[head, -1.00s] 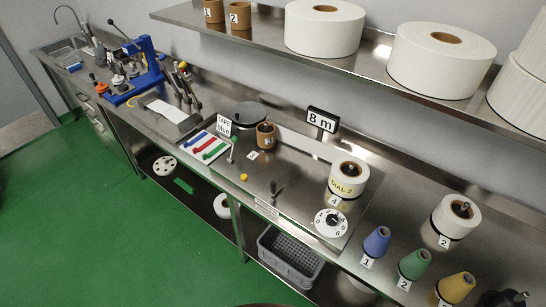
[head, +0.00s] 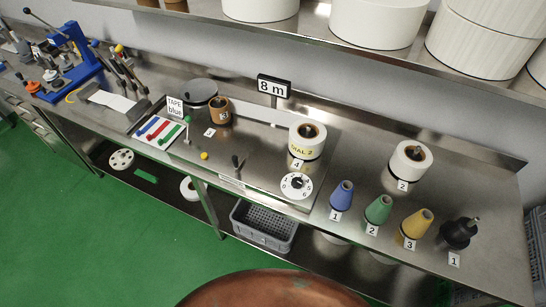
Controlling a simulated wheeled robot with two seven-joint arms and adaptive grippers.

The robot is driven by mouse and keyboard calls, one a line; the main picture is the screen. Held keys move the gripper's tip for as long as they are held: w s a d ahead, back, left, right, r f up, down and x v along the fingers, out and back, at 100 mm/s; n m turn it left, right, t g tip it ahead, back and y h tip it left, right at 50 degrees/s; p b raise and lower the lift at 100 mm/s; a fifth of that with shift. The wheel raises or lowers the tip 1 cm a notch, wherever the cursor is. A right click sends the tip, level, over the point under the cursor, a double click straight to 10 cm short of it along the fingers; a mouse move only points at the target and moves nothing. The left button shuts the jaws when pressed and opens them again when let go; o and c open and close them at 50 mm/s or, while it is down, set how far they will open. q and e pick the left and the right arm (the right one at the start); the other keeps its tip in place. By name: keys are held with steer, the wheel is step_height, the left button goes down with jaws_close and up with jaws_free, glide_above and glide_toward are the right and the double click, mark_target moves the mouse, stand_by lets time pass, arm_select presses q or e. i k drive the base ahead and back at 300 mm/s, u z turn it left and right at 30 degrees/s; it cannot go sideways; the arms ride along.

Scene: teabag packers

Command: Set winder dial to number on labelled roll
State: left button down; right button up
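The winder dial (head: 296,186) is a white disc with black numbers and a dark knob, on the front of the steel winder plate. Its exact setting is too small to tell. Behind it stands a white roll (head: 308,138) with a yellow label (head: 301,151) that appears to read "DIAL 2". A "4" tag sits below that roll. Another white roll (head: 411,160) with a "2" tag stands to the right. Neither of my grippers shows in the head view.
Blue (head: 341,198), green (head: 378,210) and yellow (head: 417,224) cones and a black spindle (head: 459,233) stand right of the dial. An "8 m" sign (head: 273,87) stands behind. A small lever (head: 237,165) and yellow button (head: 204,156) are left of the dial. A grey crate (head: 262,226) sits below.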

mark_target(297, 182)
steer(key=z, duration=2.1)
steer(key=k, duration=1.05)
steer(key=u, duration=1.35)
steer(key=i, duration=0.5)
